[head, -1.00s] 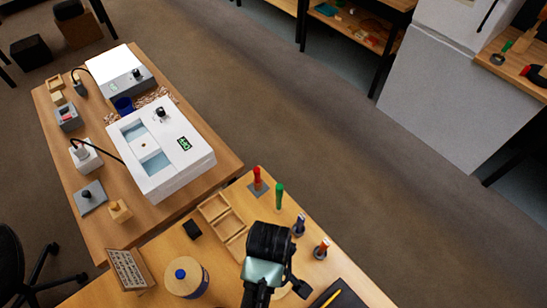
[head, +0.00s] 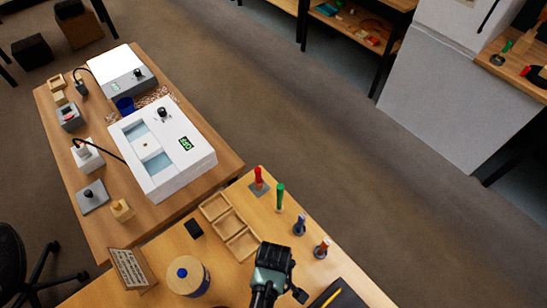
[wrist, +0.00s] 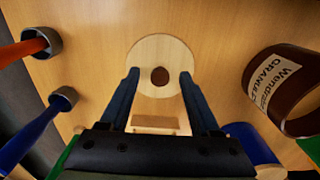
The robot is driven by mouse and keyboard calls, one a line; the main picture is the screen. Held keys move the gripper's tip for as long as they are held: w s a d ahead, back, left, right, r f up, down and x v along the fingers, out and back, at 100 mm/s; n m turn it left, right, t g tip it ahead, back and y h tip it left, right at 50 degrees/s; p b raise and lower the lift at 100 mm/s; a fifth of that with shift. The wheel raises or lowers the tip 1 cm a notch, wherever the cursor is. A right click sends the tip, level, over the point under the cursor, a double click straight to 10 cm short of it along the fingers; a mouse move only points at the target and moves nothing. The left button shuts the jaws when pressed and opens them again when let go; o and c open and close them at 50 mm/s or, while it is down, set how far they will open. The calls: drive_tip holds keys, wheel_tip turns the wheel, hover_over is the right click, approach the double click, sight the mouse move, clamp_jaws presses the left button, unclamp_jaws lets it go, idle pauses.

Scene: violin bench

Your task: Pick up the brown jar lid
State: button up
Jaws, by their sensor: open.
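The brown jar lid is a round pale wooden disc (wrist: 147,51) with a brown knob (wrist: 160,76) at its centre, seen in the wrist view lying on the bench. My gripper (wrist: 159,72) is open, with one dark finger on each side of the knob and nothing held. In the head view my gripper (head: 273,262) is over the front bench and hides the lid. A brown open jar (wrist: 302,118) with a paper label is at the right of the wrist view.
A jar with a pale lid and blue knob (head: 188,274) stands left of my gripper on the bench. An empty wooden compartment tray (head: 230,222) and several upright tools (head: 280,198) stand beyond. A dark mat (head: 345,296) is at right.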

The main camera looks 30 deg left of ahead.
clamp_jaws()
idle(0.5)
